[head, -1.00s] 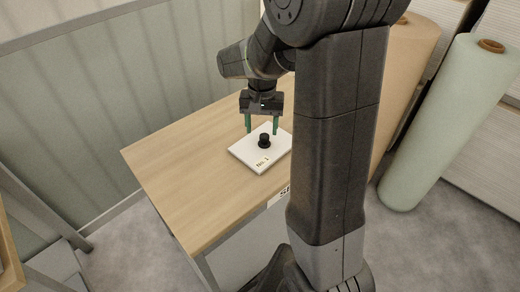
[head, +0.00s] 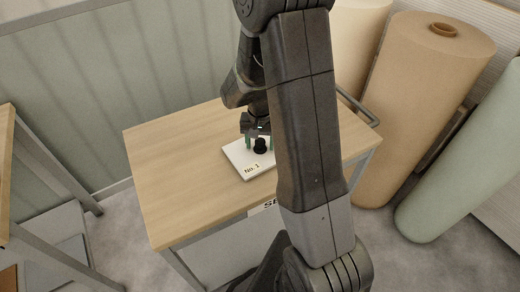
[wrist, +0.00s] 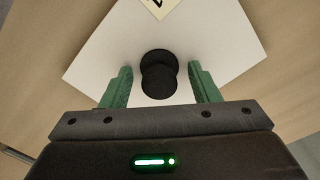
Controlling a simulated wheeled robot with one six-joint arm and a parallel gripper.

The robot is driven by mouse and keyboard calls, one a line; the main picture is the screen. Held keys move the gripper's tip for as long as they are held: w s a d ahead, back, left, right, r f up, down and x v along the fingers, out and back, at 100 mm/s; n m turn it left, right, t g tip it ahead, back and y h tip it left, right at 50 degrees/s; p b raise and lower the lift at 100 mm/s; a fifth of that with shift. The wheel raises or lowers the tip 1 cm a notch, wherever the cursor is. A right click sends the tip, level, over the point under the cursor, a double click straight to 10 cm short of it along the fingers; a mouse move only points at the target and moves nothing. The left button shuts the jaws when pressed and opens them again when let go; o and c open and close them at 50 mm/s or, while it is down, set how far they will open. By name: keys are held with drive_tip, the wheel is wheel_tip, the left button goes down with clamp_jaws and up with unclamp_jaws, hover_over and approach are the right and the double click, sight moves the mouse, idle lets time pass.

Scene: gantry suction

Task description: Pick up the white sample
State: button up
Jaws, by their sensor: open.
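The white sample (head: 236,154) is a flat white slab lying on the wooden table, with a paper label reading "No. 1" near its front edge. A black round knob (head: 260,146) stands up from its middle. In the wrist view the white sample (wrist: 220,40) fills the upper part and the black knob (wrist: 158,75) sits between the fingertips. My gripper (wrist: 158,85) is open, with one green finger on each side of the knob and a gap on both sides. In the head view my gripper (head: 259,141) is low over the slab. My arm hides the slab's right part.
The wooden table (head: 185,190) is bare to the left of the slab. A brown roll (head: 425,100) and a pale green roll (head: 460,170) stand to the right. A metal rail (head: 358,106) is at the table's right end. Another table edge shows at far left.

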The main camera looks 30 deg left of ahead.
clamp_jaws()
